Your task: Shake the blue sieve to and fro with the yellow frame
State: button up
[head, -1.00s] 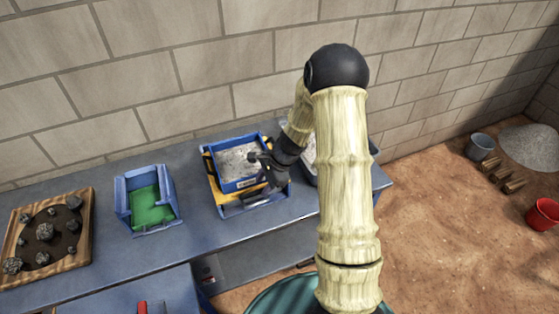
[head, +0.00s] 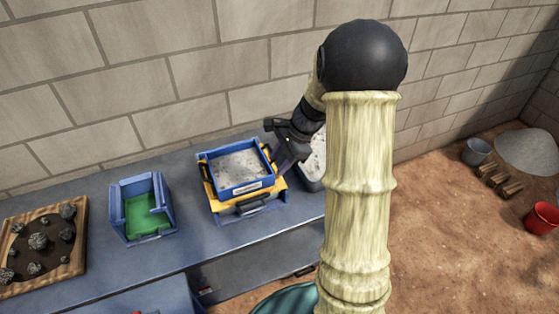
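The blue sieve (head: 228,185) holds pale grey grit (head: 240,166) and sits on the yellow frame (head: 219,205) on the bench. A black handle shows at the frame's front, and a pale label is on the sieve's front wall. My gripper (head: 275,153), dark grey, is at the sieve's right side, close to its right rim. I cannot tell whether it touches the sieve or the frame. Its fingertips are small and partly lost against the dark parts there, so their opening is unclear.
A blue open box with a green floor (head: 146,218) and a wooden tray of rocks (head: 75,266) stand to the left. A block wall (head: 160,70) rises behind.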

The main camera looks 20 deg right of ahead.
jog(key=shift+w+d, duration=0.1)
jog(key=shift+d, duration=0.05)
jog(key=s+a+n+h, duration=0.2)
jog(key=s+a+n, duration=0.1)
jog(key=s+n, duration=0.5)
jog(key=s+a+r+n+h, duration=0.1)
jog(key=s+a+n+h, duration=0.1)
jog(key=s+n, duration=0.6)
jog(key=shift+s+a+r+n+t+h, duration=0.15)
jog(key=shift+a+r+n+t+h, duration=0.25)
jog(key=shift+a, duration=0.4)
jog(key=shift+f, duration=0.1)
